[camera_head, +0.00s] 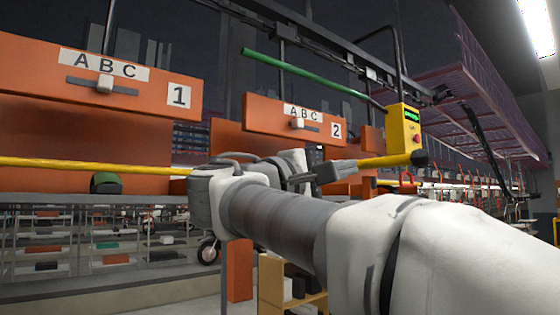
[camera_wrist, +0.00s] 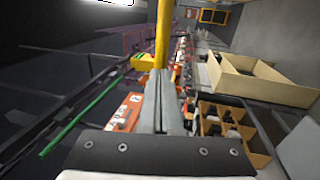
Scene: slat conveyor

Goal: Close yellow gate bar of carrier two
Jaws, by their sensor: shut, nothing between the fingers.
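Carrier two (camera_head: 262,112) is the orange panel marked 2 in the middle of the head view; part of an orange panel also shows in the wrist view (camera_wrist: 118,124). Its yellow gate bar (camera_head: 388,160) runs roughly level to a black end knob (camera_head: 420,158) on the right. My arm hides the bar's left part. My gripper (camera_head: 350,166) is shut and empty, its fingertips at the visible left end of the bar. In the wrist view the yellow bar (camera_wrist: 162,38) rises straight beyond my closed fingertips (camera_wrist: 160,72). I cannot tell whether they touch.
Carrier one (camera_head: 30,70) stands left, with a yellow bar (camera_head: 90,163) across its front. A yellow control box (camera_head: 404,130) hangs close above the bar's end. A green rod (camera_head: 310,76) slopes above carrier two. A wooden crate (camera_wrist: 262,90) stands right in the wrist view.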

